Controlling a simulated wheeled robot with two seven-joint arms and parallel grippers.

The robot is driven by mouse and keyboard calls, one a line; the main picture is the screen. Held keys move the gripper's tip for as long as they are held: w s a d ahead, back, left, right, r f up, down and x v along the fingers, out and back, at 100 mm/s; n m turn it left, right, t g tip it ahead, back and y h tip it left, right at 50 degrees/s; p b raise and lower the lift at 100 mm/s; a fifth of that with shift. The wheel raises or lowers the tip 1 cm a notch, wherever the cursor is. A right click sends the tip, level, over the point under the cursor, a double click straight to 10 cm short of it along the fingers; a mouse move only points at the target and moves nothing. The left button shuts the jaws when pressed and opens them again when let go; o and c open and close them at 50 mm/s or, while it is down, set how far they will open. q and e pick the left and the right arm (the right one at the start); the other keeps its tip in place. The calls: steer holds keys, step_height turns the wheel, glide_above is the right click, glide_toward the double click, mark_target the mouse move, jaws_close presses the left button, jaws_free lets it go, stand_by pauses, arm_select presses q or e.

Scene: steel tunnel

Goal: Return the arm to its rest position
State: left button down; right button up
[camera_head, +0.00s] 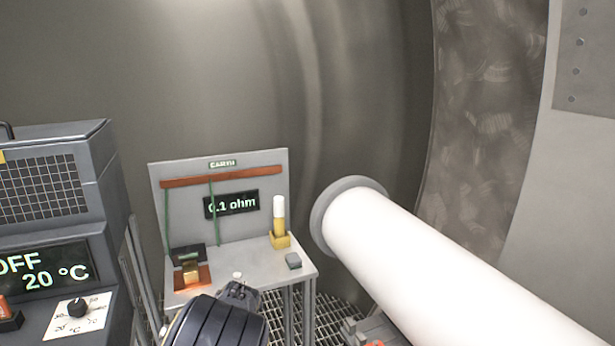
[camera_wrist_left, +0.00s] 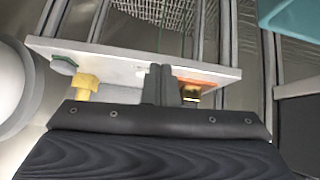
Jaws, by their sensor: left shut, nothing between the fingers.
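My left arm comes in at the bottom of the head view, and its gripper (camera_head: 238,290) is at the front edge of a small grey bench (camera_head: 250,268). In the left wrist view the gripper fingers (camera_wrist_left: 158,84) are shut together with nothing between them. The bench top (camera_wrist_left: 125,66) shows beyond them, with the yellow holder (camera_wrist_left: 87,86) on the left and a brass clamp (camera_wrist_left: 190,93) on the right. I cannot tell whether the gripper touches the bench. My right gripper is in neither view.
The bench's back panel carries an EARTH label (camera_head: 222,163), a copper bar (camera_head: 222,177) and a display (camera_head: 231,204) reading 0.1 ohm. A heater-like unit (camera_head: 70,225) showing OFF and 20 °C stands left. A large white pipe (camera_head: 440,265) bounds the right side.

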arm_select(q)
steer(key=s+a, duration=0.1)
steer(key=s, duration=0.2)
steer(key=s+a+r+n+g+h, duration=0.1)
steer(key=s+a, duration=0.1)
steer(key=s, duration=0.1)
steer(key=s+a+g+h, duration=0.1)
steer(key=s+a, duration=0.1)
steer(key=s, duration=0.1)
steer(key=shift+r+n, duration=0.3)
steer(key=shift+r, duration=0.05)
steer(key=s+d+r+m+h, duration=0.1)
steer(key=s+r, duration=0.3)
steer(key=s, duration=1.2)
steer(key=s+d+r+m+h, duration=0.1)
steer(key=s+r+m+h, duration=0.2)
steer(key=s, duration=1.4)
steer(key=shift+d+r+m+h, duration=0.3)
steer(key=shift+r+m, duration=0.2)
steer(key=shift+m, duration=0.1)
